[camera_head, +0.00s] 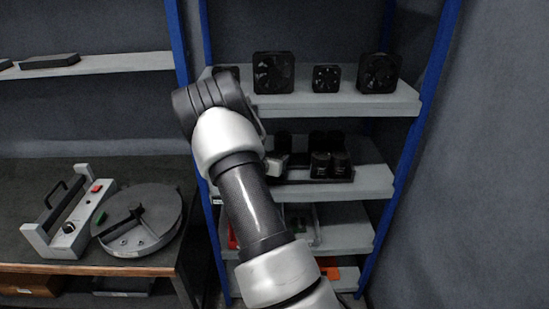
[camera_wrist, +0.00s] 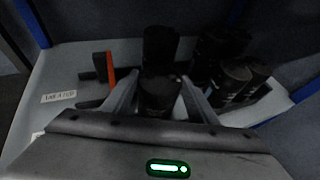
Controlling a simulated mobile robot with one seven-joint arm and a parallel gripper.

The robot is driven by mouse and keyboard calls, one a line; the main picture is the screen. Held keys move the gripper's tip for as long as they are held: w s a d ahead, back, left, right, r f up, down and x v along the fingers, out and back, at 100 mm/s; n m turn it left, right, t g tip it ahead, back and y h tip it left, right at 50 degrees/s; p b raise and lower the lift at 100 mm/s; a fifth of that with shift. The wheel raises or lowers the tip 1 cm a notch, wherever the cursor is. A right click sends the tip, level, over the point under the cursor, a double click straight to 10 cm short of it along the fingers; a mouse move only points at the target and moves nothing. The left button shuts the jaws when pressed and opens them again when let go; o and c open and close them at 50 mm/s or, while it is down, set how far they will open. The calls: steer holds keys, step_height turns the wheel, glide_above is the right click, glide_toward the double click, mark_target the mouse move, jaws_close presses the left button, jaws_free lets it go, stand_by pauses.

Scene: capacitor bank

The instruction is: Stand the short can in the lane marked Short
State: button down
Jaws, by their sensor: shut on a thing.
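In the wrist view my gripper (camera_wrist: 160,84) has its two grey fingers on either side of a short black can (camera_wrist: 158,97) and is shut on it. The can looks upright, but its base is hidden by the gripper body. A taller black can (camera_wrist: 160,46) stands just behind it. In the head view my gripper (camera_head: 275,164) is mostly hidden behind my arm, at the left end of a dark tray (camera_head: 310,182) on the middle shelf. I cannot make out any lane marked Short.
More black cans (camera_wrist: 235,76) stand close together to the right of the held can; they show in the head view (camera_head: 320,164) too. A red-orange upright strip (camera_wrist: 110,68) and a white label (camera_wrist: 59,97) are to the left. Black fans (camera_head: 272,72) sit on the shelf above.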

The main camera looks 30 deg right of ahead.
steer(key=shift+r, duration=0.2)
steer(key=shift+f, duration=0.15)
steer(key=c, duration=0.7)
jaws_free()
